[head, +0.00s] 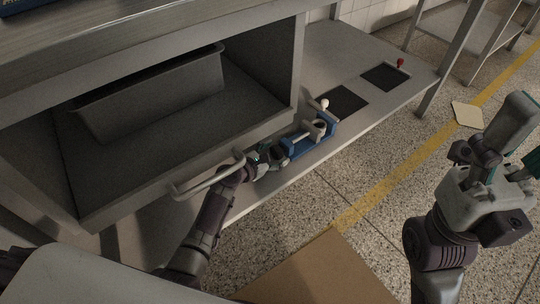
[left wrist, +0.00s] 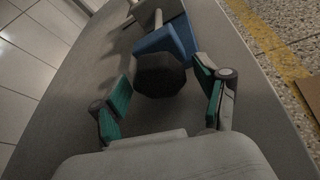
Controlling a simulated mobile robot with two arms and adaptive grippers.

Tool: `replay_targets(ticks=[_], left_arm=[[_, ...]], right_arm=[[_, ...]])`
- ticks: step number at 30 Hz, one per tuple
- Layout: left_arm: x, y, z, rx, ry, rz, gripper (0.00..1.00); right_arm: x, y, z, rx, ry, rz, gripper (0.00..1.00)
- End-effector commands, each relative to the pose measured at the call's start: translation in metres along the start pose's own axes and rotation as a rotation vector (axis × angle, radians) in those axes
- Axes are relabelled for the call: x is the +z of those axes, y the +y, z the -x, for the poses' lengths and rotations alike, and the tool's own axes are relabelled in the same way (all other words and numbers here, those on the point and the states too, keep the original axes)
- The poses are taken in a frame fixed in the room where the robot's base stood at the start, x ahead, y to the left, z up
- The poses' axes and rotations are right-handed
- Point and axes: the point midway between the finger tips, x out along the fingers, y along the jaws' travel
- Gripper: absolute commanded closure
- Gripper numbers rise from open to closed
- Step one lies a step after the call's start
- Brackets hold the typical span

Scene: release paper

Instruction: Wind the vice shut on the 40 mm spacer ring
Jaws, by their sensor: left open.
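The blue vice (head: 309,141) stands on the low grey shelf, and part of it shows in the left wrist view (left wrist: 178,42). A pale grey ring-like part (head: 319,125) sits at its jaws, probably the spacer ring; whether both jaws touch it I cannot tell. A dark faceted knob (left wrist: 160,74) is at the vice's near end. My left gripper (head: 268,158) is at that end; in the left wrist view its green-padded fingers (left wrist: 164,92) are spread on either side of the knob, with gaps showing. My right gripper (head: 510,172) is raised at the right, away from the vice.
Dark mats (head: 343,101) and a small red-topped object (head: 400,64) lie farther along the shelf. A cardboard-coloured surface (head: 315,272) is in front.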

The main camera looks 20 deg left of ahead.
Motion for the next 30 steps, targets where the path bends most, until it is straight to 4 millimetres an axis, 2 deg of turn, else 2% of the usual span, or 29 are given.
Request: replay_targets(ticks=[5, 12, 18, 23, 30], left_arm=[[-0.001, 0.000, 0.020, 0.002, 0.001, -0.001, 0.27], [-0.002, 0.000, 0.073, 0.001, 0.003, -0.001, 0.27], [-0.002, 0.000, 0.106, 0.002, 0.002, 0.000, 0.27], [-0.001, 0.000, 0.118, 0.000, 0.001, 0.000, 0.27], [-0.001, 0.000, 0.119, 0.001, 0.001, 0.000, 0.27]], right_arm=[[0.001, 0.000, 0.000, 0.000, -0.001, 0.000, 0.42], [0.001, 0.000, 0.000, -0.001, -0.002, -0.001, 0.42], [0.001, -0.001, 0.000, -0.002, -0.002, -0.001, 0.42], [0.001, -0.001, 0.000, -0.002, -0.003, -0.001, 0.42], [0.001, -0.001, 0.000, -0.002, -0.003, -0.001, 0.42]])
